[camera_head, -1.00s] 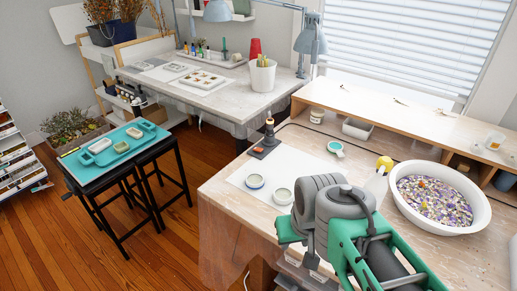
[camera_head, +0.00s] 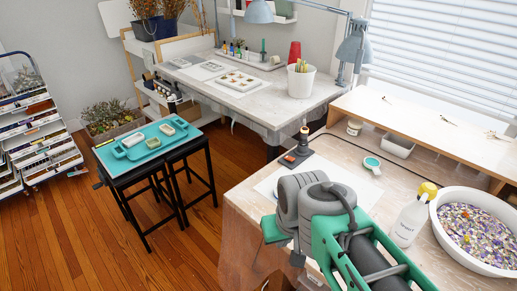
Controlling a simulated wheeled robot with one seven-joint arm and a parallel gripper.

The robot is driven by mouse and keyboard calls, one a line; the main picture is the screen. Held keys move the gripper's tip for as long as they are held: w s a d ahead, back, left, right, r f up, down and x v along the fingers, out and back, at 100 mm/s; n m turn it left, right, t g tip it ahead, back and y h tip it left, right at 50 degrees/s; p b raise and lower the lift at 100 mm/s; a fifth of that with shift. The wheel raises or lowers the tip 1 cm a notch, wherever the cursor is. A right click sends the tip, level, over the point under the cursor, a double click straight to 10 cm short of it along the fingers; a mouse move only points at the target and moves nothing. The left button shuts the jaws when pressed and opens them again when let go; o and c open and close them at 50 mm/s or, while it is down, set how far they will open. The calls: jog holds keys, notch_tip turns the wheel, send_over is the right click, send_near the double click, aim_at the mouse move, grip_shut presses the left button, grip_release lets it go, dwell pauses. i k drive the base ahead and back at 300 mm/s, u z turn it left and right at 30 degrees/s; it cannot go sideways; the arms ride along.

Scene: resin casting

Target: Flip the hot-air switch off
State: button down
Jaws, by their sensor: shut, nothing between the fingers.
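The hot-air tool (camera_head: 303,138) stands upright on a dark base near the back left of the wooden workbench (camera_head: 236,200). A small orange-red patch, which looks like the switch (camera_head: 289,158), shows on the left part of the base. It is too small to tell its position. My green and grey arm fills the lower middle, in front of the tool and apart from it. The fingers of my gripper cannot be made out; the arm's own joints cover that end.
A white mat (camera_head: 264,187) lies partly behind my arm. A spray bottle (camera_head: 408,222), a bowl of coloured bits (camera_head: 437,228) and a teal-rimmed round tool (camera_head: 372,163) stand to the right. A teal tray (camera_head: 125,163) rests on a black stand at left. Open floor lies between stand and bench.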

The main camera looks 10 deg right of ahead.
aim_at(289, 157)
jog(key=u, duration=0.75)
jog(key=i, duration=0.9)
jog(key=u, duration=0.45)
jog(key=i, duration=0.95)
jog(key=z, duration=0.9)
jog(key=i, duration=0.85)
jog(key=z, duration=0.7)
